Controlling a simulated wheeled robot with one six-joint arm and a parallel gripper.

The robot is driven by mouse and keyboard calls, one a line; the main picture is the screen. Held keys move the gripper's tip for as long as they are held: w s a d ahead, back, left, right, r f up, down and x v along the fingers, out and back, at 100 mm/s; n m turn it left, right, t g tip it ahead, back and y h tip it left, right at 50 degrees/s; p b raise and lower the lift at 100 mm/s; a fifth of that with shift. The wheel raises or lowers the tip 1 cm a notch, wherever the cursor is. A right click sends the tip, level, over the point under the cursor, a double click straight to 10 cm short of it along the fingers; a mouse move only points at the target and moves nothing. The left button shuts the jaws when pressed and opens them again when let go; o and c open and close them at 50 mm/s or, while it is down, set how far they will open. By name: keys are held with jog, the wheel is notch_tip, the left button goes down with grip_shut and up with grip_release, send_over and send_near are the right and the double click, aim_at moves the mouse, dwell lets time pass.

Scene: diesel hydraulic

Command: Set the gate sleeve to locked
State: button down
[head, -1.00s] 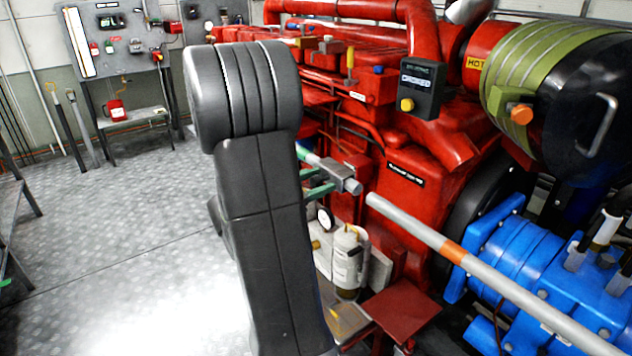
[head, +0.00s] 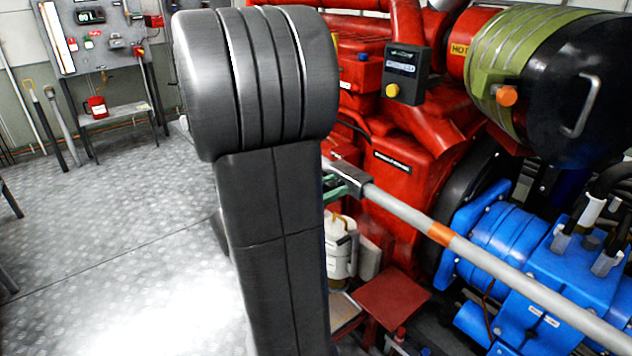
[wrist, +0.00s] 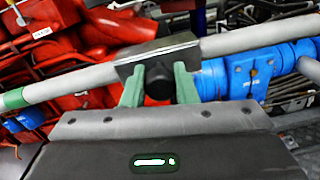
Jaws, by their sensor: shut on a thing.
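The gate sleeve (head: 350,174) is a short grey metal block on a pale grey bar (head: 400,208). In the head view it meets the end of the bar's right part. In the wrist view the sleeve (wrist: 158,58) sits where the left bar (wrist: 70,83) and right bar (wrist: 255,36) come together and covers their ends. A dark round knob (wrist: 159,80) faces me. My gripper (wrist: 159,88) has its green fingers on either side of the knob, shut on the sleeve. In the head view my gripper (head: 345,184) is partly hidden by my arm.
The right bar has an orange band (head: 440,234); the left bar has a green band (wrist: 14,98). Behind stands a red engine (head: 405,150), with a blue pump unit (head: 510,255) at right. A red plate (head: 392,298) lies below. The floor at left is open.

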jog(key=shift+s+d, duration=0.2)
jog(key=shift+s, duration=0.05)
jog(key=c, duration=1.6)
grip_release()
jog(key=o, duration=0.5)
jog(key=shift+s+d, duration=0.1)
jog(key=shift+s, duration=0.05)
jog(key=shift+c, duration=0.2)
jog(key=b+v, duration=0.1)
jog(key=v, duration=1.2)
jog(key=shift+a+b, duration=0.3)
jog(key=shift+a, duration=0.1)
